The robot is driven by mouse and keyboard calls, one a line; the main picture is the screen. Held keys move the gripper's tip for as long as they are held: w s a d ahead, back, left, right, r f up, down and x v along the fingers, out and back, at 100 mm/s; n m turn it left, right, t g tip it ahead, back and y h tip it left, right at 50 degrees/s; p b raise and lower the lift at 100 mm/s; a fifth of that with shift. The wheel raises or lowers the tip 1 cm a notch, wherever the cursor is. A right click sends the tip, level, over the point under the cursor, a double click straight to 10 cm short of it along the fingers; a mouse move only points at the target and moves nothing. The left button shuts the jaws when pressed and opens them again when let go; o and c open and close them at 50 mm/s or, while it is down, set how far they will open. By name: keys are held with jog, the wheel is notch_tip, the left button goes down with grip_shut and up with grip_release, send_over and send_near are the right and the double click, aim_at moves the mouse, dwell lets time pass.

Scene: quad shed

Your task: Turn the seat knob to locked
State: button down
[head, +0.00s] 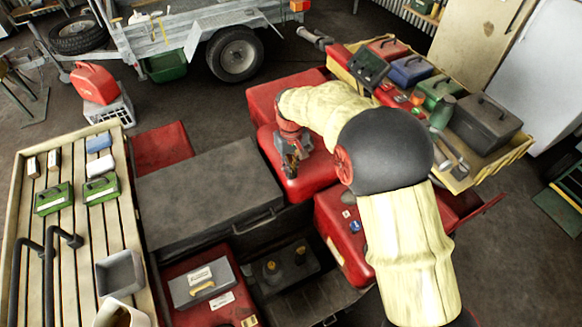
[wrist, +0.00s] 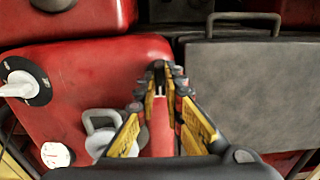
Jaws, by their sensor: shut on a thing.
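My gripper (head: 292,163) is over the red panel (head: 305,183) beside the dark grey seat (head: 210,185). In the wrist view its yellow-marked fingers (wrist: 160,80) are closed around a narrow red piece (wrist: 163,138). I cannot tell whether this piece is part of the seat knob. To the left, a black round plate with a white knob (wrist: 18,90) sits on the red panel, apart from the fingers. The arm hides that plate in the head view. No locked mark is readable.
A grey shackle-shaped piece (wrist: 98,128) and a white round dial (wrist: 56,155) are left of the fingers. A wooden slatted rack (head: 60,240) stands at left. A tray of tool boxes (head: 460,180) is at right.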

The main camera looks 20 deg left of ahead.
dwell(0.3)
jog(key=m+p, duration=0.2)
jog(key=m, duration=0.3)
jog(key=shift+r, duration=0.1)
jog(key=m+p, duration=0.2)
jog(key=m, duration=0.7)
jog(key=shift+p, duration=0.3)
jog(key=shift+m, duration=1.9)
jog(key=shift+p, duration=0.3)
jog(key=c, duration=1.9)
grip_release()
